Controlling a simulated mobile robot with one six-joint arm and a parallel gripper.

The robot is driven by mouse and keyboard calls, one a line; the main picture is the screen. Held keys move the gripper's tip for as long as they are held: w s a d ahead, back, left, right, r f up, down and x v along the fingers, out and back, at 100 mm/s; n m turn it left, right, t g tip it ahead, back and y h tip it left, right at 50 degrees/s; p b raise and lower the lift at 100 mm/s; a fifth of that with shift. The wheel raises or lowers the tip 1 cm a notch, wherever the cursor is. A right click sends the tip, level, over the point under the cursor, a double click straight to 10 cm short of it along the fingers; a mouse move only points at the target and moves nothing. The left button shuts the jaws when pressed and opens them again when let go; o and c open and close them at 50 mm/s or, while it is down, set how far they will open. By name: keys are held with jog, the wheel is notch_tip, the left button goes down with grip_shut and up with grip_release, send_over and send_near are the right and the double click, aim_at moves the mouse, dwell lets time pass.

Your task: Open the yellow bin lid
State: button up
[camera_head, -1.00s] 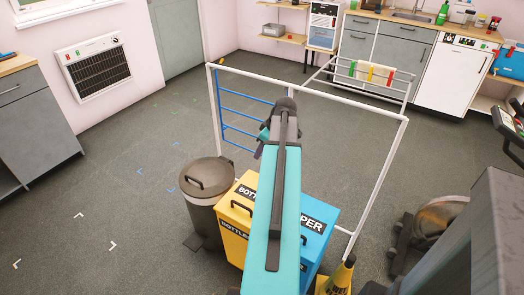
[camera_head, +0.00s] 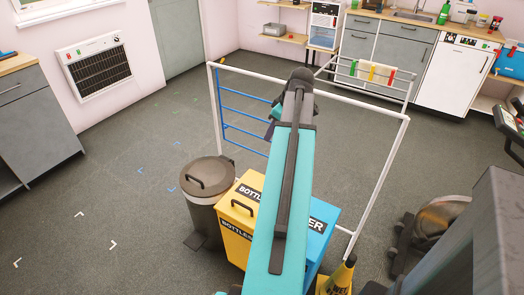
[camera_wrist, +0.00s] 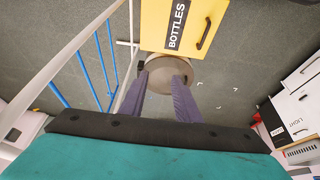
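The yellow bin (camera_head: 232,241) stands at the bottom centre of the head view, partly covered by my arm. Its yellow lid (camera_head: 238,196) lies closed, with a "BOTTLES" label and a black handle (camera_head: 242,208). In the wrist view the yellow lid (camera_wrist: 153,12) is at the top edge, partly cut off, with its handle (camera_wrist: 204,34) at right. My gripper (camera_wrist: 161,78) is open and empty, its two purple fingers apart. They overlap the grey pedal bin in the picture, below the yellow lid.
The grey pedal bin (camera_head: 208,171) stands left of the yellow bin, and a blue bin (camera_head: 318,238) stands to its right. A white frame (camera_head: 300,88) with blue bars (camera_head: 245,118) stands behind the bins. The left floor is clear.

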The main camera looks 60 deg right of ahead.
jog(key=shift+v, duration=0.85)
